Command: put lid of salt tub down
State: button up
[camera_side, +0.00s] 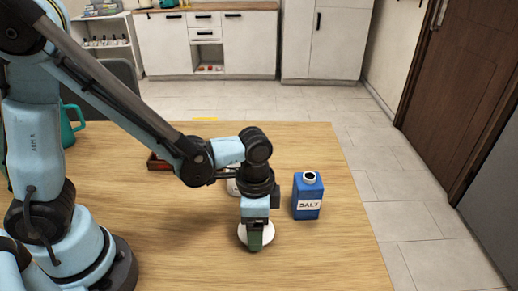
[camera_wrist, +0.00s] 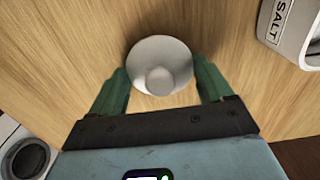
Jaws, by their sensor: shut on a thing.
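In the wrist view the tub's "SALT" label (camera_wrist: 279,20) shows at the top right corner. The lid (camera_side: 269,235) is a white disc, partly hidden by a finger in the side view. In the wrist view the round lid (camera_wrist: 146,54) with its knob lies between the green fingers of my gripper (camera_wrist: 162,82). My gripper points down and is shut on the lid, at or close above the tabletop; I cannot tell whether they touch.
A white object (camera_side: 232,187) stands behind my wrist, mostly hidden. A small reddish-brown box (camera_side: 157,162) and a teal mug (camera_side: 72,124) are farther left on the wooden table (camera_side: 310,260). The table around and in front of the lid is clear; its right edge lies beyond the tub.

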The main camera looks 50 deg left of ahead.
jog(key=shift+f, duration=0.15)
jog(key=o, duration=0.9)
notch_tip(320, 180, up, 12)
jog(key=a+n+t, duration=0.2)
jog(key=a+n, duration=0.1)
jog(key=a, duration=0.1)
jog(key=a+r+n+t, duration=0.1)
jog(key=a+n+t, duration=0.1)
jog(key=a+n, duration=0.1)
jog(key=a+n+t, duration=0.3)
jog(key=a, duration=0.2)
jog(key=shift+s+a+r, duration=0.15)
jog(key=shift+s+a, duration=0.2)
